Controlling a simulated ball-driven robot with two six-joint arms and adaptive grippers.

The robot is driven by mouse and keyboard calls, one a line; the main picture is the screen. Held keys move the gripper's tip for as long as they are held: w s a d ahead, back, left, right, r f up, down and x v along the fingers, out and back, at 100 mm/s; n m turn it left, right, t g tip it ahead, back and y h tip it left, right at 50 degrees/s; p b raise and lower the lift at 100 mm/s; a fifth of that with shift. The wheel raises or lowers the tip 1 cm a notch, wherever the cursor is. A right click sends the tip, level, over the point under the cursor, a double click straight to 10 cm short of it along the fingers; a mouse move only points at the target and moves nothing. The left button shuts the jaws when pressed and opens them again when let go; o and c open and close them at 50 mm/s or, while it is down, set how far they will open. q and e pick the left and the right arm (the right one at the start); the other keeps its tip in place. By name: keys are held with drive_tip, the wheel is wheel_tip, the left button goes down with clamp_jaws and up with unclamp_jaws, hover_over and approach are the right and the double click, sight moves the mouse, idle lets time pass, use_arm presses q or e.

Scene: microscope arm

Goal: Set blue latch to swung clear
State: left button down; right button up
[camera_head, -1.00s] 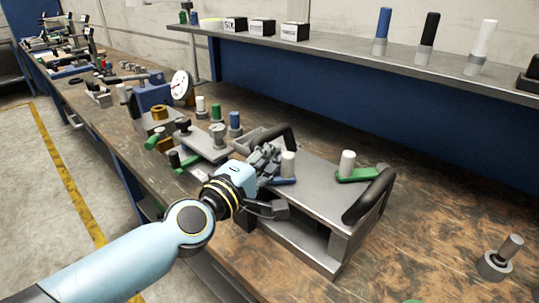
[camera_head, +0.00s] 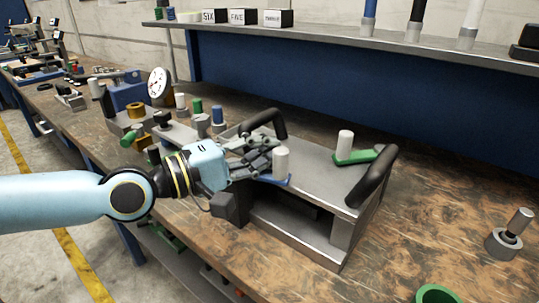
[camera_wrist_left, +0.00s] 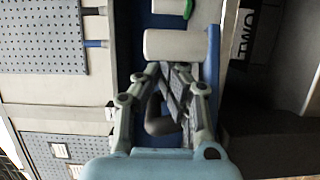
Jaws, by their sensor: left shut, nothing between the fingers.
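The blue latch (camera_head: 275,180) is a flat blue bar with an upright white knob (camera_head: 281,163), at the front left of a grey metal plate (camera_head: 315,165). In the left wrist view its white knob (camera_wrist_left: 178,44) lies just beyond the fingertips, with the blue bar (camera_wrist_left: 213,50) along its right side. My left gripper (camera_head: 265,157) is shut and empty, its fingers close to the knob's left side. I cannot tell whether they touch it. The fingers partly hide the plate and latch behind them. My right gripper is not in view.
A green latch (camera_head: 362,157) with a white knob stands farther right on the plate. Black handles rise at the plate's right (camera_head: 373,177) and back left (camera_head: 270,120). A small grey holder (camera_head: 505,240) stands at the right. The bench between is clear.

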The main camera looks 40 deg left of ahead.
use_arm(q)
drive_tip(key=shift+s+d, duration=0.3)
drive_tip(key=shift+s, duration=0.05)
drive_tip(key=shift+s+d+r, duration=0.1)
drive_tip(key=shift+s+d, duration=0.05)
drive_tip(key=shift+s, duration=0.2)
drive_tip(key=shift+s+d, duration=0.2)
drive_tip(key=shift+s, duration=1.05)
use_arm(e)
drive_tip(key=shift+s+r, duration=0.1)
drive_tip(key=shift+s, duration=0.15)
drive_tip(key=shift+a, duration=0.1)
use_arm(q)
drive_tip(key=shift+s, duration=0.1)
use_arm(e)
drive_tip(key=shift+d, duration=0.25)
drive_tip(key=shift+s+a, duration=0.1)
